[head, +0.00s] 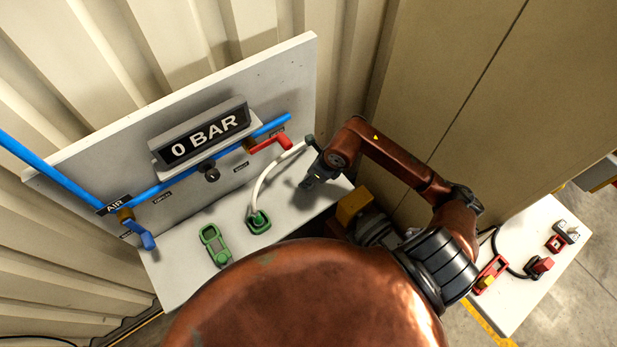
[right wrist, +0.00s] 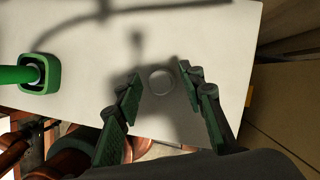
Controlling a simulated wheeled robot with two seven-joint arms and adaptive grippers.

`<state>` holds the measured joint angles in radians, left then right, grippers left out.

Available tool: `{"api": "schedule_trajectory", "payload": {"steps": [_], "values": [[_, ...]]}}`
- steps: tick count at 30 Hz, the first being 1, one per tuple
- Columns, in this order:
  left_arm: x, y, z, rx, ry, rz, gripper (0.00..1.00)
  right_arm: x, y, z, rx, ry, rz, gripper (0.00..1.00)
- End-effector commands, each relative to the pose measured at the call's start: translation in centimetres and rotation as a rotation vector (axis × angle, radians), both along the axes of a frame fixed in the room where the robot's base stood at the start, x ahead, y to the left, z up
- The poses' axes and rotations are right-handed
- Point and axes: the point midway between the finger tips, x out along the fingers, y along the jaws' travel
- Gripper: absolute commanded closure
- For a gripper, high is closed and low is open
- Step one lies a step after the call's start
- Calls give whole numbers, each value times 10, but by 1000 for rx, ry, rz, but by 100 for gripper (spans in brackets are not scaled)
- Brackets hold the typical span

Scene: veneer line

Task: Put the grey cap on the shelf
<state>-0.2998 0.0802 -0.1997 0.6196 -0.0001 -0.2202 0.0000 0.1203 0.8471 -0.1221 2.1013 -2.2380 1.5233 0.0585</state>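The grey cap (right wrist: 161,82) is a small round disc in the right wrist view. It appears to lie on the white shelf (right wrist: 85,90), though its exact height is hard to judge. My right gripper (right wrist: 163,76) is open, its two green-padded fingers on either side of the cap with a gap to each. In the head view my right gripper (head: 308,182) is above the right end of the shelf (head: 185,277), and I cannot make out the cap there. My left gripper is not in view.
A green socket with a white hose (head: 258,222) and a green device (head: 214,243) are on the shelf. Behind are a panel with a "0 BAR" display (head: 205,135), a blue pipe, a red handle (head: 270,143) and a blue handle (head: 143,236). A side table (head: 520,305) holds red parts.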

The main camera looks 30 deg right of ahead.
Motion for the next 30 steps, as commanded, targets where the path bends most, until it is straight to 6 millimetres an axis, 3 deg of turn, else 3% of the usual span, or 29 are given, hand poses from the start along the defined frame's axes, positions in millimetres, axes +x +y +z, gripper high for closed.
{"api": "schedule_trajectory", "payload": {"steps": [15,21,30], "values": [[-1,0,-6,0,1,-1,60,-32,-18,90,-4,-3,-1,64],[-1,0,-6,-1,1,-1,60,-37,-19,102,-1,-1,1,64],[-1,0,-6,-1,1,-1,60,-38,-19,103,-1,0,0,64]]}}
